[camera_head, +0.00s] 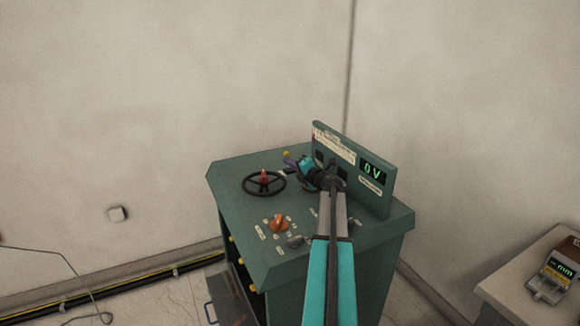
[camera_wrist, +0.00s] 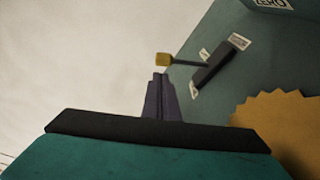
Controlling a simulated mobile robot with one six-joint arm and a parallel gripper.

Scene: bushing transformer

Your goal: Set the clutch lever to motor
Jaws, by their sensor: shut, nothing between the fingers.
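The clutch lever (camera_wrist: 163,60) has a yellow knob on a thin dark rod, which comes out of a dark slot plate (camera_wrist: 214,65) with small white labels around it. In the head view the lever's yellow knob (camera_head: 286,154) shows at the back edge of the green console's top. My gripper (camera_wrist: 160,76) is shut and empty, its purple fingers side by side. The fingertips appear just below the knob in the wrist view; I cannot tell whether they touch it. In the head view my gripper (camera_head: 289,161) is close by the knob. The label text is too small to read.
The green console (camera_head: 225,180) carries a black handwheel (camera_head: 249,190), an orange knob (camera_head: 278,225) and an upright panel with a display (camera_head: 372,170) reading 0 V. A yellow toothed disc (camera_wrist: 275,125) is right of my gripper. A side table (camera_head: 520,280) stands at the right.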

